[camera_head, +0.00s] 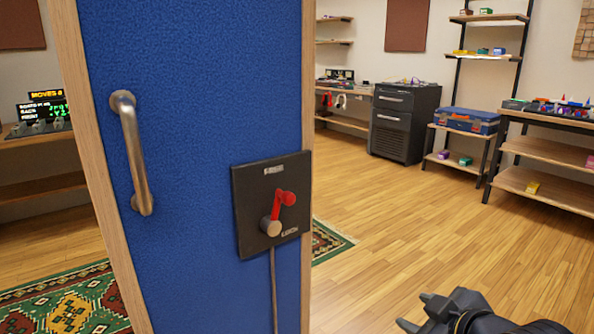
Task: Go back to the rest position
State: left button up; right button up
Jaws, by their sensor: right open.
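My right gripper (424,312) is at the bottom right of the head view, dark grey, with its fingers apart and nothing seen between them. It is low over the wooden floor, right of the blue panel (200,70) and apart from it. My left gripper is not in view. The blue panel with wooden edges stands close in front and carries a black switch plate (248,222). On the plate is a red lever (285,198) on a round metal hub, tilted up to the right. Small labels sit above and below the lever.
A metal handle (132,155) is on the panel's left. Wooden floor (400,225) is free to the right. Behind are a black drawer cabinet (403,122), a blue case (466,120) on a low shelf and a wooden shelf unit (550,187). A patterned rug (70,300) lies at left.

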jog(key=s+f+m+g+p, duration=0.1)
jog(key=s+f+m+g, duration=0.3)
jog(key=s, duration=0.5)
jog(key=s+f+m+g+p, duration=0.15)
jog(key=s+f+m, duration=0.25)
jog(key=s+m, duration=0.4)
notch_tip(320, 180, up, 34)
jog(key=n+p, duration=0.1)
jog(key=p, duration=3.2)
jog(key=shift+s+a+n+y, duration=0.15)
jog(key=shift+n+y, duration=0.15)
jog(key=shift+y, duration=0.1)
